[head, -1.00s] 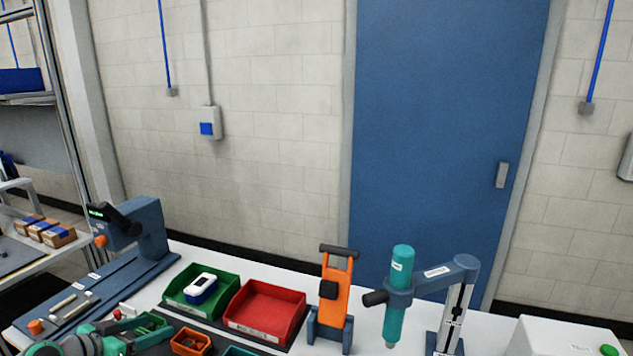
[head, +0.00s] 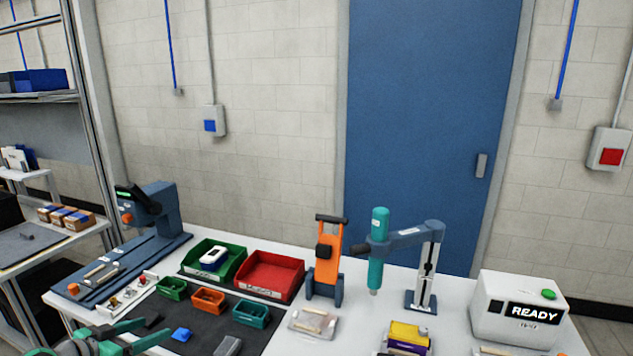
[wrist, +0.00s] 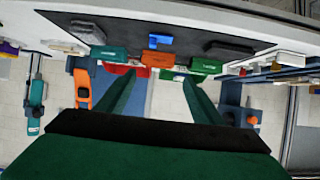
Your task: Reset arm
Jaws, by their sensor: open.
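My gripper (head: 152,333) is at the lower left of the head view, near the front left of the table. Its two teal fingers are spread apart with nothing between them. In the wrist view, my gripper (wrist: 160,78) also shows open and empty, its fingers pointing toward the bins along the table. Most of my arm is out of view.
The white table holds a green tray (head: 229,270) with a white device (head: 213,257), a red tray (head: 270,276), small bins, an orange stand (head: 328,260), a teal tool on a post (head: 377,250) and a READY box (head: 497,310). A blue press (head: 160,215) stands left.

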